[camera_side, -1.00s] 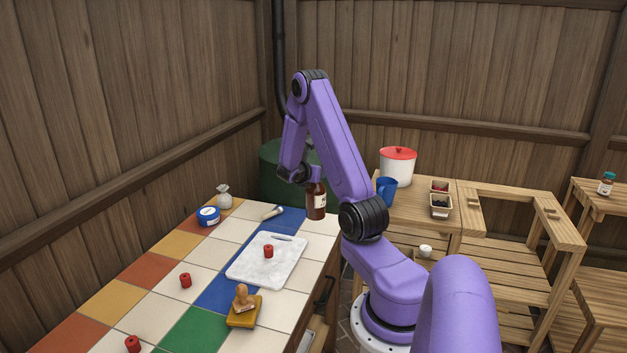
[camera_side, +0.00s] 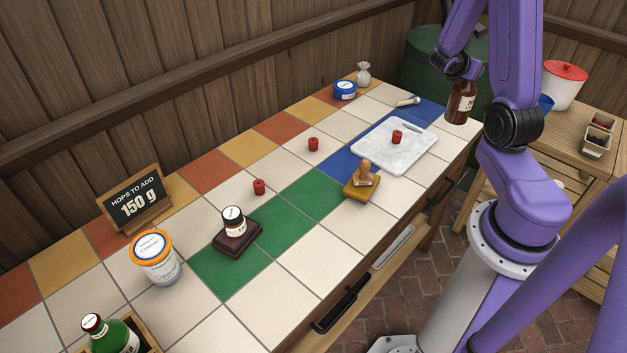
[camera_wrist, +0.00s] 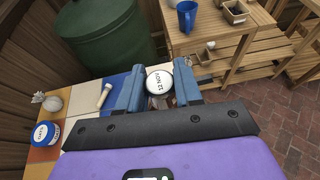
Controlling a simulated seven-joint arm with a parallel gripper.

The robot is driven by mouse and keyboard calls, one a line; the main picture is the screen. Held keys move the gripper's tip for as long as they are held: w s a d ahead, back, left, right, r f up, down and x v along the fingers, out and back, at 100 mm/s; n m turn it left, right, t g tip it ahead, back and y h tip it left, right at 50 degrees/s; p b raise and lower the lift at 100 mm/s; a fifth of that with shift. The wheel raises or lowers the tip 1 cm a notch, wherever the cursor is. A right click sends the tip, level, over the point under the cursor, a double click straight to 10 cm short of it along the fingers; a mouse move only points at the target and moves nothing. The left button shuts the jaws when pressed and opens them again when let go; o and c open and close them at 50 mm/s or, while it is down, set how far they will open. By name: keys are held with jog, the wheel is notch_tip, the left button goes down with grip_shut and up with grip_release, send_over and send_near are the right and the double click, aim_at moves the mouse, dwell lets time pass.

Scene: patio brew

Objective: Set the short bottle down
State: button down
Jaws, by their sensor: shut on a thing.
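The short brown bottle (camera_side: 461,103) has a pale label and hangs upright in my gripper (camera_side: 462,80) at the far right end of the tiled table (camera_side: 300,245). In the wrist view my gripper (camera_wrist: 158,86) has its two blue fingers on either side of the bottle's white lettered cap (camera_wrist: 159,82). The bottle is over or on the pale tiles beside the blue ones; I cannot tell whether its base touches them. Most of its body is hidden under the cap in the wrist view.
A marble board (camera_side: 380,150) with a red piece (camera_side: 397,137) lies left of the bottle. Pale tiles between are clear.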

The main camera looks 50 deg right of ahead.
jog(key=w+a+n+t, duration=0.2)
jog(key=w+a, duration=0.2)
jog(key=a, duration=0.3)
jog(key=w+a+n+t+y, duration=0.1)
jog(key=w+a+n+t, duration=0.2)
jog(key=a, duration=0.4)
jog(key=w+a+n+t, duration=0.1)
jog(key=w+a+t, duration=0.1)
jog(key=w+a, duration=0.4)
jog(key=s+a+n+t+y, duration=0.3)
jog(key=a, duration=0.9)
jog(key=s+a+n+t+y, duration=0.2)
jog(key=s+a+n+t, duration=0.15)
jog(key=a, duration=0.85)
jog(key=w+a+f, duration=0.1)
jog(key=w+f, duration=1.1)
jog(key=w, duration=0.1)
jog(key=shift+w+f+g, duration=0.35)
jog(key=shift+w+g, duration=0.05)
jog(key=shift+g, duration=0.05)
